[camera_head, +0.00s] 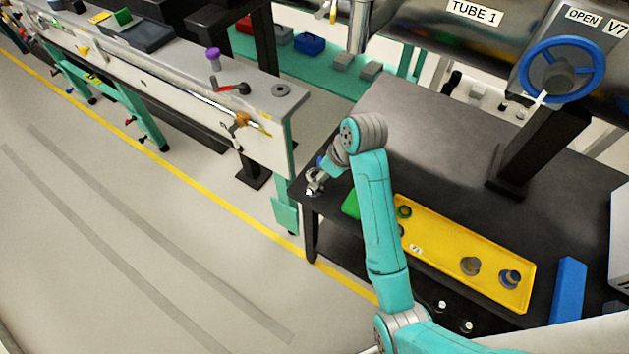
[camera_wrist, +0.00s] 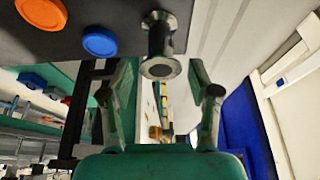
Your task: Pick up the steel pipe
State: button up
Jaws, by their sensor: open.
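The steel pipe (camera_wrist: 158,42) shows in the wrist view as a short piece with a shiny flange at each end. It lies at the edge of the dark tabletop (camera_wrist: 210,18). My gripper (camera_wrist: 160,70) is open, with one finger to each side of the pipe's near flange in the picture. Clear gaps show between flange and fingers, and I see no contact. In the head view my gripper (camera_head: 320,178) is at the near left corner of the black table (camera_head: 430,135). Small silvery shapes there blend together, so pipe and fingers are hard to separate.
In the wrist view, a blue disc (camera_wrist: 100,41) and an orange disc (camera_wrist: 43,13) lie beside the pipe. A yellow tray (camera_head: 440,248) with round parts, a blue block (camera_head: 569,290) and a valve with a blue handwheel (camera_head: 561,70) stand farther right.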

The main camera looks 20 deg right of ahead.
jog(key=shift+x, duration=3.35)
grip_shut()
